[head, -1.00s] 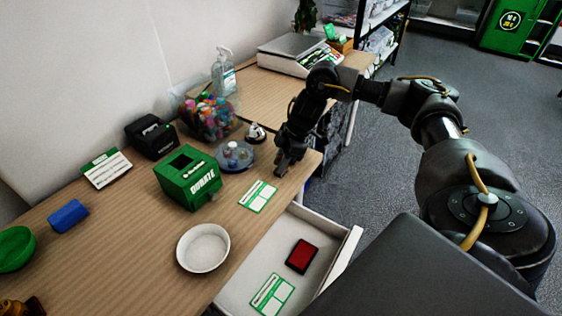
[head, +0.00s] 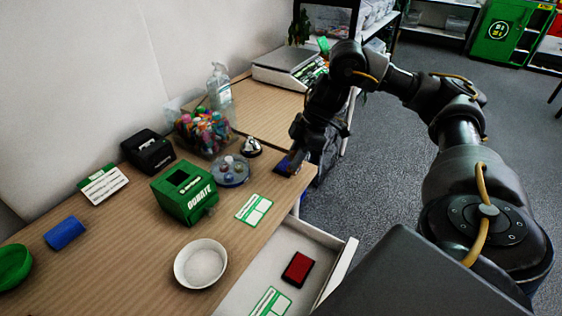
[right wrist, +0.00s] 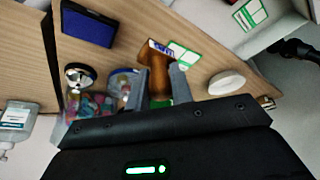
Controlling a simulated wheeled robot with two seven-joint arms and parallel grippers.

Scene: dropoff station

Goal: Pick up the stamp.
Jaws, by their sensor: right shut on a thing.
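The stamp (right wrist: 157,66) has a brown wooden body with a purple-and-white end. In the right wrist view it sits between the two fingers of my right gripper (right wrist: 158,78), which is shut on it. In the head view my right gripper (head: 298,151) is above the far right corner of the desk, and the stamp is mostly hidden by it. A dark blue pad (head: 287,166) lies on the desk just below the gripper; it also shows in the right wrist view (right wrist: 88,23). My left gripper is not in view.
A card (head: 254,209) and a white bowl (head: 201,263) lie nearer. An open drawer (head: 330,262) holds a red pad (head: 298,269).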

